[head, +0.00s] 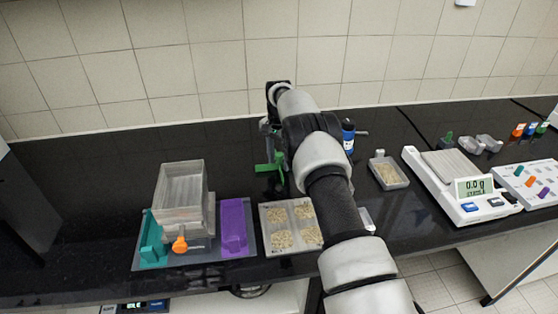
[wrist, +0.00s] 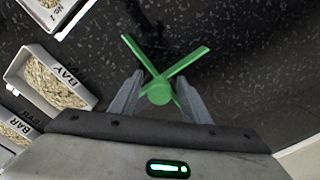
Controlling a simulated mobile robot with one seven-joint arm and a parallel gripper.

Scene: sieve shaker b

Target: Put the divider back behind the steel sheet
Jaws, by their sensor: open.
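A green cross-shaped piece (wrist: 160,88) with a round knob, seemingly the divider, is on the black bench in the wrist view. In the head view its green part (head: 270,168) shows left of my arm, partly hidden by it. My gripper (wrist: 159,79) is open above it, one finger on each side of the knob. I cannot tell whether the fingers touch it. I cannot make out a steel sheet for sure in either view.
A tray of grain (head: 290,243) with compartments stands left of my arm. Further left are a clear box stack (head: 182,185), a teal block (head: 150,240) and a purple block (head: 233,222). A blue bottle (head: 348,136), a small grain tray (head: 389,180) and a scale (head: 440,208) stand right.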

